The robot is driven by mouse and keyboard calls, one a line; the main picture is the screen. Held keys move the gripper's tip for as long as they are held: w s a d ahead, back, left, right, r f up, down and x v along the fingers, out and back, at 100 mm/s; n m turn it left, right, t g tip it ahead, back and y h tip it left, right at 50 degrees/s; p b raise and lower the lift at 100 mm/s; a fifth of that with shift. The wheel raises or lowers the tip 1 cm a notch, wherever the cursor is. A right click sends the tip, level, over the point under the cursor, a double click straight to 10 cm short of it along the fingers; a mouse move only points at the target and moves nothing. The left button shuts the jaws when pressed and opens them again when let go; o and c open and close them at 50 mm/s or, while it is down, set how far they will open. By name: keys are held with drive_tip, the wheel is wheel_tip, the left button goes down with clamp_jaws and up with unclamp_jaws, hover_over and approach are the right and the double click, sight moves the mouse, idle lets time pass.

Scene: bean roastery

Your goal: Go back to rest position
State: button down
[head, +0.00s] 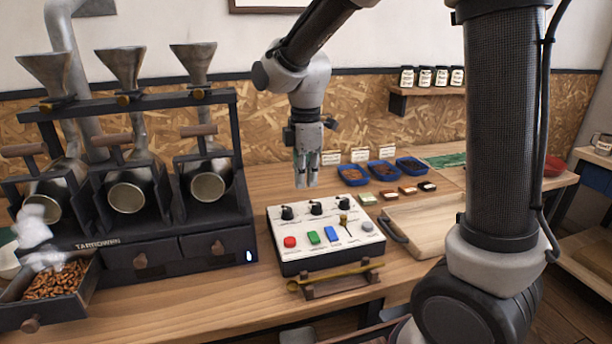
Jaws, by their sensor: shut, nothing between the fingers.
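My gripper (306,184) hangs from my arm above the back edge of the white control box (326,240), pointing down. Its fingers are together with nothing between them. The control box has black knobs along the back, a red button (290,242), a green and a blue button, a small lever (344,222) and a grey button. The gripper looks apart from the knobs, though the exact gap is hard to tell.
A sample roaster (150,250) with three funnels stands at left, its left drawer (55,287) open with beans. Blue bowls (382,170) sit behind the box at right. A wooden tray (425,225) lies right of it, partly behind my arm. A brass scoop (335,277) rests in front.

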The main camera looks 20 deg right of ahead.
drive_tip(key=shift+r, duration=0.25)
